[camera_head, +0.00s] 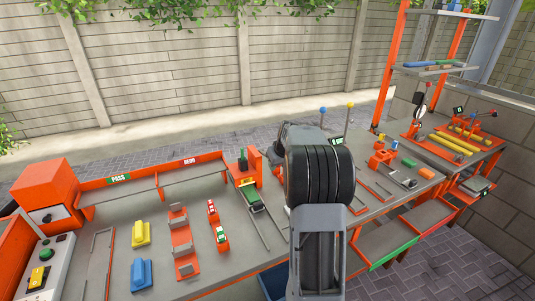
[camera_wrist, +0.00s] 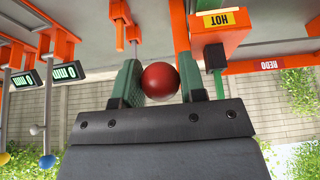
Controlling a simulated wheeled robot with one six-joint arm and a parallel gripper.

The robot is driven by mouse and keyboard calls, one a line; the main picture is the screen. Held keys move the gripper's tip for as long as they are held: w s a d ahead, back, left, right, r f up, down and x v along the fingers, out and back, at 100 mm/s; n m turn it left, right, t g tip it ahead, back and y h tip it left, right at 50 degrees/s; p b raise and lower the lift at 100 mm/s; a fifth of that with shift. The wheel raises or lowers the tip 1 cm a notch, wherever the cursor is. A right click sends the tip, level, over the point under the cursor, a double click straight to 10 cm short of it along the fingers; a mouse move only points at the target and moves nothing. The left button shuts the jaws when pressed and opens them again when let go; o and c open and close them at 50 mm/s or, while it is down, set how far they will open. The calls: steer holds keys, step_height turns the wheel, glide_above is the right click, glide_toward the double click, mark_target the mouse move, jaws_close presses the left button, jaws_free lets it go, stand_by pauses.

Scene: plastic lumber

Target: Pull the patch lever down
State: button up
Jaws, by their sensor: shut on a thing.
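A red ball-shaped knob (camera_wrist: 160,81) sits between the two green fingers of my gripper (camera_wrist: 161,72) in the wrist view, which looks upside down. The gripper is shut on this knob. The knob's stem is hidden, so I cannot tell how far the lever is tilted. An orange unit with a yellow HOT label (camera_wrist: 222,20) is close beside the fingers. In the head view, my dark arm covers the gripper and the knob. An orange press-like station (camera_head: 247,165) stands just left of my arm.
The grey workbench (camera_head: 185,287) holds yellow and blue blocks, rails and small red-green parts on the left. Levers with blue and yellow knobs (camera_head: 350,105) stand behind my arm. Two small displays (camera_wrist: 66,71) are near the gripper. A shelf rack (camera_head: 435,68) rises at right.

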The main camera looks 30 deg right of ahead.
steer(key=shift+s+f+b, duration=0.2)
steer(key=shift+f+b, duration=0.3)
steer(key=shift+f, duration=0.45)
steer(key=shift+s+a+f+b, duration=0.1)
steer(key=shift+f+b, duration=0.7)
steer(key=shift+b, duration=0.1)
steer(key=shift+f, duration=0.1)
steer(key=shift+f+b, duration=0.85)
steer(key=shift+f, duration=0.05)
steer(key=shift+f+b, duration=0.75)
steer(key=shift+f, duration=0.2)
